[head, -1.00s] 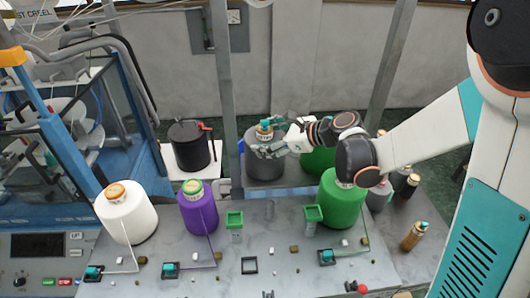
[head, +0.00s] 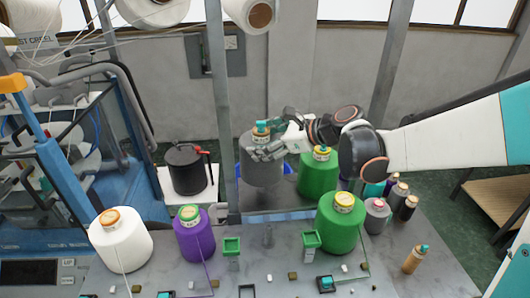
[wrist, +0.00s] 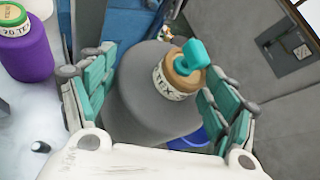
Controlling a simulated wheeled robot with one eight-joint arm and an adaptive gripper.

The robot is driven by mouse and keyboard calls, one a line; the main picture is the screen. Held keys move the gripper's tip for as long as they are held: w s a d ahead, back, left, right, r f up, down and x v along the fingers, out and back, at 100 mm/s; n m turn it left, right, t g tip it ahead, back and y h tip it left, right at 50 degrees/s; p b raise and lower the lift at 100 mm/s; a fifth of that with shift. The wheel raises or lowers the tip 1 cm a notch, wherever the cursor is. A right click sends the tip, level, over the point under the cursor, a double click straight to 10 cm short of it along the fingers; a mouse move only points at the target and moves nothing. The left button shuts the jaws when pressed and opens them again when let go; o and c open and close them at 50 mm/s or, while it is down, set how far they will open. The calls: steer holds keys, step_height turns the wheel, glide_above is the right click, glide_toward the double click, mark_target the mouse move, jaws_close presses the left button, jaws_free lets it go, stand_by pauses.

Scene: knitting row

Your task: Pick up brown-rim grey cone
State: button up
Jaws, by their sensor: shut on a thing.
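The grey cone (head: 262,172) has a brown rim and a label band at its neck, with a teal piece on top. My gripper (head: 264,146) is shut on it near its upper part. In the wrist view the grey cone (wrist: 150,95) lies between the teal-padded fingers of my gripper (wrist: 155,100), with its brown rim and teal top towards the upper right. In the head view the cone appears raised in front of a blue bin. Its far side is hidden.
A green cone (head: 319,172) stands close to the right, another (head: 340,222) nearer. Purple (head: 195,235) and white (head: 120,240) cones stand front left. A black lidded pot (head: 187,170) is at left. A metal post (head: 222,110) rises just left of the held cone. A blue bin (head: 289,170) is behind.

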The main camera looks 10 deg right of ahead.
step_height(320, 180, up, 12)
steer(key=shift+r, duration=0.2)
stand_by(0.5)
step_height(320, 180, up, 14)
steer(key=p, duration=0.9)
stand_by(0.4)
steer(key=shift+c, duration=0.2)
stand_by(0.7)
